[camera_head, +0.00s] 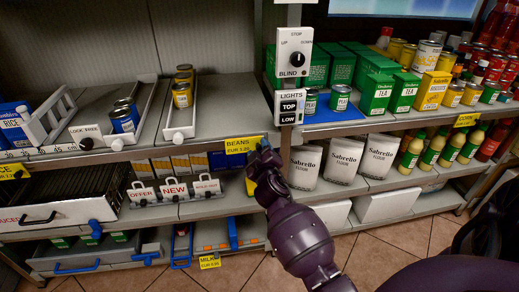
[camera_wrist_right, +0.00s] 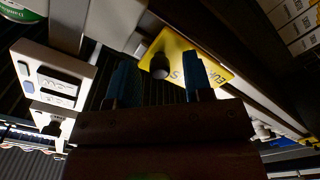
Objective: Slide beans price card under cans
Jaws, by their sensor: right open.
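The yellow beans price card (camera_head: 243,145) is on the front edge of the middle shelf and also shows in the right wrist view (camera_wrist_right: 217,70). My right gripper (camera_head: 264,147) is at the card's right end. Its two blue fingers (camera_wrist_right: 158,85) are apart, with the card just beyond them and a dark round knob between them in the picture; contact is unclear. Yellow-labelled cans (camera_head: 182,95) stand in a white lane and blue-labelled cans (camera_head: 122,121) in another, left of the card. I cannot read which cans are beans. My left gripper is not in view.
A blind and lights switch panel (camera_head: 290,108) is on the post just above my right gripper. Flour bags (camera_head: 304,167) stand to its right. The shelf between the lanes and the post is bare.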

